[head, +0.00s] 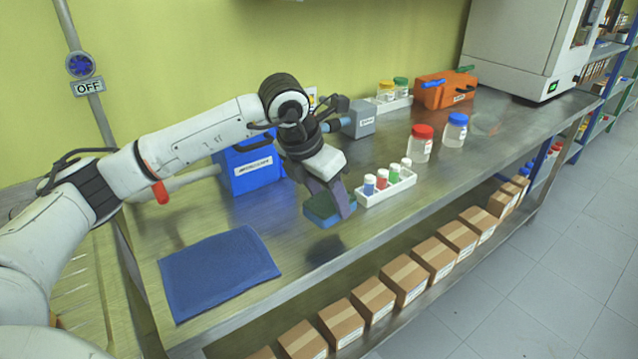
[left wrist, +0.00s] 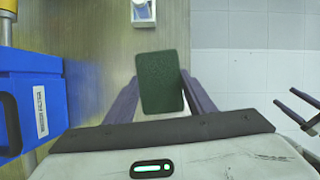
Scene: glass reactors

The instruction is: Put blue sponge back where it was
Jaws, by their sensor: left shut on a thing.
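The blue sponge (head: 330,210) has a green face, which shows in the left wrist view (left wrist: 160,82). My left gripper (head: 330,197) is shut on it, with one finger on each side. The sponge is low over the front part of the metal bench, beside the white vial rack. I cannot tell whether it touches the bench. Two dark prongs at the right edge of the left wrist view look like my right gripper (left wrist: 300,110), held apart and empty over the floor. It is not in the head view.
A blue cloth (head: 218,270) lies flat on the bench at left. A blue box (head: 252,168) stands behind the sponge. The vial rack (head: 386,190) is close at its right. Two capped jars, red (head: 420,145) and blue (head: 454,131), stand farther right. Cardboard boxes line the shelf below.

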